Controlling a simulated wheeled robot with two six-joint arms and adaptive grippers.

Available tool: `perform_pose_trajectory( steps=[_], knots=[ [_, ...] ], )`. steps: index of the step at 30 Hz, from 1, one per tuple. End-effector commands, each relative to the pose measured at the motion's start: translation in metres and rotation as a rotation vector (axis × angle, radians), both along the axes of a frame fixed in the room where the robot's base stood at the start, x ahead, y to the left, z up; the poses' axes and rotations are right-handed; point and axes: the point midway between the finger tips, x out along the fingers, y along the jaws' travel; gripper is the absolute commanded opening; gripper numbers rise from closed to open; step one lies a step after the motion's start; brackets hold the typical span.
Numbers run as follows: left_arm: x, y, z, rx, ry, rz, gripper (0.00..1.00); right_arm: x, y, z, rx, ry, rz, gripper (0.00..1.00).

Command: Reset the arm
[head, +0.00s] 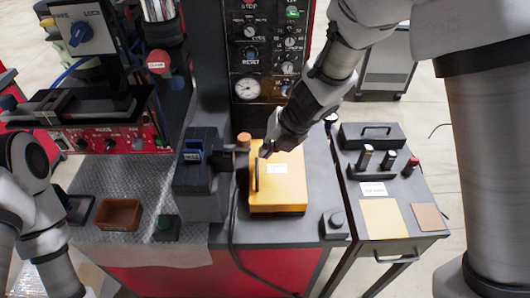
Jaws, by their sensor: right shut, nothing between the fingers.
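My right arm comes in from the upper right. Its gripper (267,150) is shut and empty, pointing down and left above the yellow box (286,192) at the middle of the bench. I cannot tell whether the fingertips touch the box or its dark handle. My left arm shows at the left edge, bent over the front left of the bench; its gripper is not in view.
A dark grey machine block (202,178) stands left of the yellow box. A control panel (269,49) with a gauge rises behind. A brown tray (118,214) lies at the left. A side table (383,236) at the right holds a dark toolbox (371,136) and several small items.

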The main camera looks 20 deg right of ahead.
Motion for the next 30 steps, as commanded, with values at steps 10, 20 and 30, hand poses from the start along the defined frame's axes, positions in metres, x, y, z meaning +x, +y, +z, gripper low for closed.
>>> perform_pose_trajectory(
  steps=[10, 20, 30],
  knots=[
    [0.0, 0.0, -0.003, 0.0, 0.001, -0.001, 0.37, -0.01, -0.001, -0.025, 0.002, 0.054, -0.001, 0.0],
    [0.0, 0.0, -0.027, 0.0, 0.0, 0.0, 0.37, -0.17, -0.003, -0.244, 0.173, 0.692, -0.615, 0.0],
    [0.0, 0.0, -0.034, 0.0, 0.001, -0.001, 0.37, -0.277, -0.076, -0.315, 0.288, 0.712, -2.426, 0.0]
  ],
)
